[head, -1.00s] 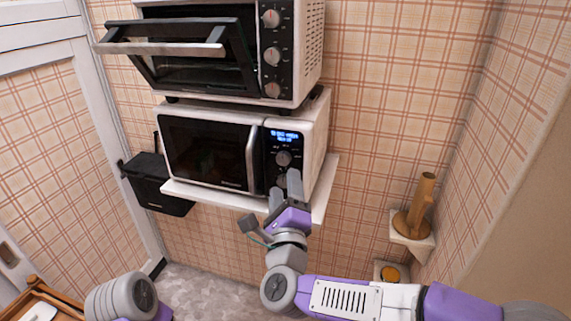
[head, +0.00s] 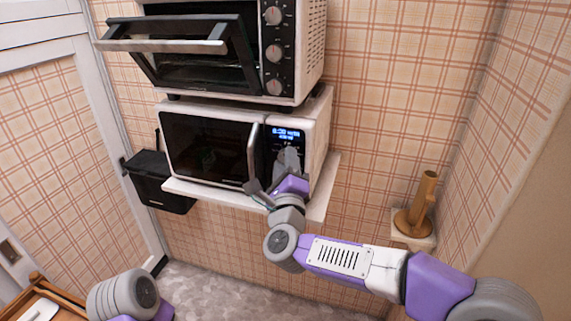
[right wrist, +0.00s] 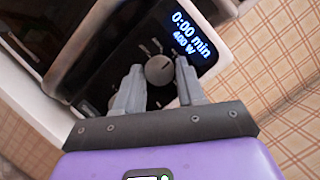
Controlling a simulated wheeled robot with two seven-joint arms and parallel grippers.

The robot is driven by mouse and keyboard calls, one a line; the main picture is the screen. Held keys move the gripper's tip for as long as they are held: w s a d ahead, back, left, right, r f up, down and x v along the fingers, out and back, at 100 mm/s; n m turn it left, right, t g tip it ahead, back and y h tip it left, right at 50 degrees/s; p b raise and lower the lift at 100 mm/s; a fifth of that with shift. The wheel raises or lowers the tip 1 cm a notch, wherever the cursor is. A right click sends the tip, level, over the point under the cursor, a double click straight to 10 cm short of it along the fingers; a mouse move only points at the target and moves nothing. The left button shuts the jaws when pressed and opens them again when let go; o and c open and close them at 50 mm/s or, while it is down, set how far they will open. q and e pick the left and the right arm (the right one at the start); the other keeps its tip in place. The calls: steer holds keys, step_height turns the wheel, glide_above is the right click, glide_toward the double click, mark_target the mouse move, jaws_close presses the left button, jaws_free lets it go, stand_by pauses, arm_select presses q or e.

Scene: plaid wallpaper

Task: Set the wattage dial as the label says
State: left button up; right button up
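The white microwave (head: 318,140) stands on a wall shelf, its door shut. Its black control panel (right wrist: 104,75) has a lit display (right wrist: 188,38) reading 0:00 min and 400 W, and an upper round dial (right wrist: 160,70) below that. My right gripper (head: 288,158) is at the panel in the head view. In the right wrist view my right gripper (right wrist: 159,66) is open, its two fingers on either side of the upper dial, with small gaps apparent; contact is unclear. A lower part of the panel is partly hidden by the fingers. My left gripper is out of view.
A toaster oven (head: 312,50) with its door ajar sits on top of the microwave. The white shelf (head: 215,196) juts out below. A black bin (head: 160,185) hangs at left. A wooden holder (head: 420,205) stands on a small shelf at right.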

steer(key=c, duration=0.6)
steer(key=shift+r+n, duration=0.1)
steer(key=shift+n, duration=0.2)
steer(key=shift+r+n+g+y+p, duration=0.2)
steer(key=shift+n+g+p, duration=0.6)
steer(key=shift+n+p, duration=1.5)
steer(key=shift+r+n+g+y+p, duration=0.15)
steer(key=shift+n+g+p, duration=0.65)
steer(key=shift+n+p, duration=1.5)
steer(key=shift+m+p, duration=0.3)
steer(key=shift+p, duration=0.05)
steer(key=shift+f, duration=0.1)
steer(key=o, duration=1.1)
steer(key=shift+c, duration=0.2)
